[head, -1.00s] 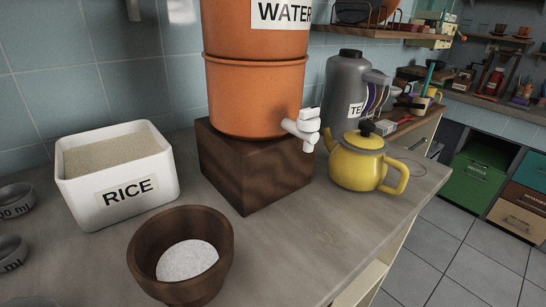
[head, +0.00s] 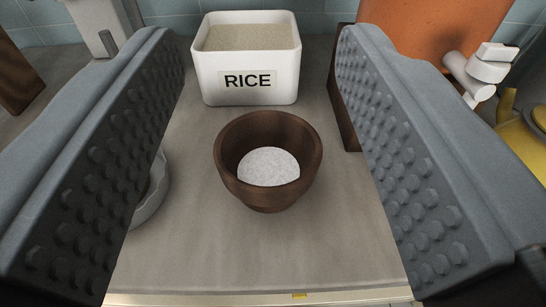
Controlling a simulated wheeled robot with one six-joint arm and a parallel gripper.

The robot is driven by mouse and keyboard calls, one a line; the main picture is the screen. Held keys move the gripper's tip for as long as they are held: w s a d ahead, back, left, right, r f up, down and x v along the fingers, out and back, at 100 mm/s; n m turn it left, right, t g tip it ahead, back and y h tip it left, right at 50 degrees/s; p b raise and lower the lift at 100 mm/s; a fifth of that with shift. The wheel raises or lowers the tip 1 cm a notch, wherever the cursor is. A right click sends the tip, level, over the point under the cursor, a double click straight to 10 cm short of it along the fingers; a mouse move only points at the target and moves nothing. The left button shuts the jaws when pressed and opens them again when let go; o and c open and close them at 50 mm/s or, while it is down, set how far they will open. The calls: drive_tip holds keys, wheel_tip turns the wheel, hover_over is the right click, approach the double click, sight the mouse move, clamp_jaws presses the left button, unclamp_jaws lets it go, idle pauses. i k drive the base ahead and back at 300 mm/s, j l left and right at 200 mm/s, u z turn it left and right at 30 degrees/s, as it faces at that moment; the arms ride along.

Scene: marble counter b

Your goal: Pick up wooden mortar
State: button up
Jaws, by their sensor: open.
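The wooden mortar (head: 267,195) is a dark brown round bowl, upright on the grey counter in the middle of the head view. A whitish grainy mass (head: 268,167) lies inside it. My gripper (head: 262,170) is open, with one studded grey jaw at the left and one at the right of the picture. The mortar shows between the jaws with clear space on both sides, and nothing is held. How far the jaws are from the mortar in depth is hard to tell.
A white rice container (head: 247,89) stands just behind the mortar. An orange water dispenser (head: 435,35) with a white tap (head: 480,72) on a wooden block (head: 342,100) is at the right. A yellow teapot (head: 525,135) is at the right edge. A grey measuring cup (head: 152,195) is partly hidden behind the left jaw.

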sight(267, 159)
drive_tip(key=k+l+z, duration=0.2)
drive_tip(key=k+l, duration=0.15)
drive_tip(key=l, duration=0.3)
drive_tip(key=k+l+z, duration=0.15)
drive_tip(key=l, duration=0.2)
drive_tip(key=k+l+z, duration=0.1)
drive_tip(key=l, duration=0.25)
drive_tip(key=k, duration=0.05)
